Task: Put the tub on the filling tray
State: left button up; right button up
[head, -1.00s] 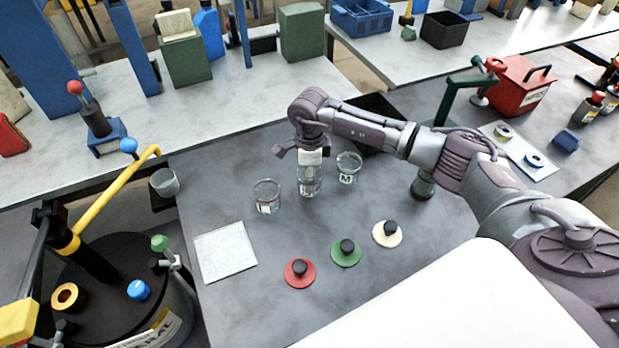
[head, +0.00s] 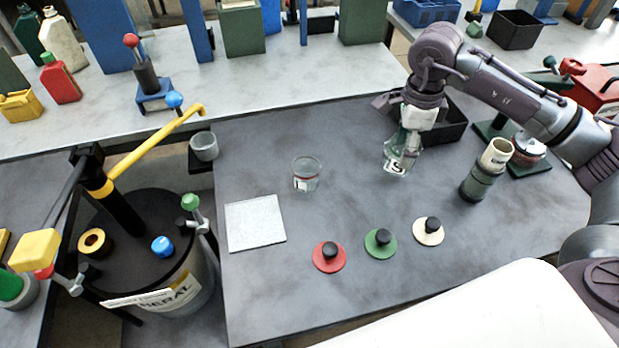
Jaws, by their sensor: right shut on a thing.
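My right gripper (head: 412,118) is at the right of the grey bench, pointing down. It is shut on a clear glass tub (head: 402,158) with a white label at its top and a dark letter lower down. The tub is slightly tilted, and its upper part is partly hidden by the fingers. I cannot tell whether another clear jar is behind it. A second clear tub (head: 306,174) with a red-edged label stands on the bench to the left. A flat pale square tray (head: 255,222) lies empty at the front left. My left gripper is not in view.
Red (head: 328,257), green (head: 380,244) and cream (head: 429,231) knobbed discs lie in front. A drum with a yellow pump (head: 150,150) and a grey cup (head: 204,146) stand left. A black bin (head: 455,128) and a grey-green cylinder (head: 487,170) are right.

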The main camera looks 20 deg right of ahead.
aim_at(254, 222)
jog(key=k+j+u, duration=0.1)
jog(key=u, duration=0.35)
jog(key=k+j+u, duration=0.2)
jog(key=u, duration=0.25)
jog(key=k, duration=0.1)
